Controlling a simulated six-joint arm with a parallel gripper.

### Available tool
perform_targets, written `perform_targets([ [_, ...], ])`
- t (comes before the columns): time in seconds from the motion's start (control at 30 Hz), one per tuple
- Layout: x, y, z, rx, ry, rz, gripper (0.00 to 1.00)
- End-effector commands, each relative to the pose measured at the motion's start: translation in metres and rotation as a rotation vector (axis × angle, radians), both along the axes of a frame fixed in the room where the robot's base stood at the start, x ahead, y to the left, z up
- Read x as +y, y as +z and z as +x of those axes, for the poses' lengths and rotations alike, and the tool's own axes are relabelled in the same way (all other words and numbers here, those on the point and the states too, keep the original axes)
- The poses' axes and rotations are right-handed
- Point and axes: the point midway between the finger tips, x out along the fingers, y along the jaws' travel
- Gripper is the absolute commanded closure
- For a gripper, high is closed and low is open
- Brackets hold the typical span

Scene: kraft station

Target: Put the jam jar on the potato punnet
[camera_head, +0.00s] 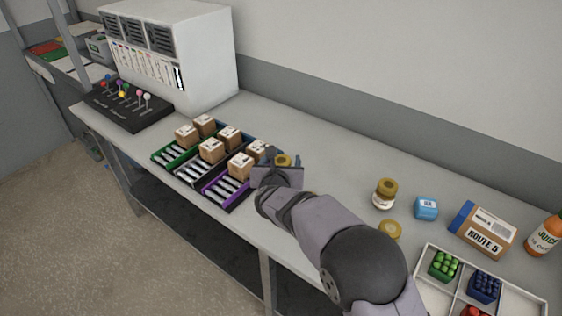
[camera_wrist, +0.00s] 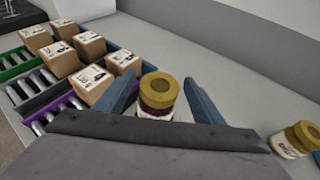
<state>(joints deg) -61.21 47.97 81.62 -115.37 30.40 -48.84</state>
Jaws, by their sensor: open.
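A jar with a gold lid and dark red contents, apparently the jam jar (camera_wrist: 157,102), stands between the spread fingers of my gripper (camera_wrist: 161,86) in the wrist view. My gripper is open, and a gap shows on the right side of the jar. In the head view, my gripper (camera_head: 283,163) is beside the parcel bins, with the jar's gold lid (camera_head: 283,158) showing between the fingers. I cannot pick out a potato punnet. The visible punnets are green (camera_head: 444,266), blue (camera_head: 485,288) and red (camera_head: 473,311), in a white divided tray (camera_head: 512,287) partly cut off.
Bins with small cartons (camera_head: 211,150) stand just left of my gripper. To the right are a white-labelled jar (camera_head: 384,199), another gold lid (camera_head: 390,229), a blue block (camera_head: 426,208), a carton (camera_head: 482,230) and a juice bottle (camera_head: 545,235). The bench behind my arm is clear.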

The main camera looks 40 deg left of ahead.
Motion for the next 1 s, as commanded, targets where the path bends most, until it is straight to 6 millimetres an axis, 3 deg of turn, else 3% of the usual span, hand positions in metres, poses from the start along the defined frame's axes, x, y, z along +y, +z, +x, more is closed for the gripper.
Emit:
perform_targets([
  [0.2, 0.000, 0.005, 0.000, 0.000, 0.000, 0.000, 0.37],
  [0.37, -0.006, 0.008, -0.012, -0.001, 0.001, 0.001, 0.37],
  [1.0, -0.050, 0.043, -0.084, 0.000, 0.001, 0.002, 0.37],
])
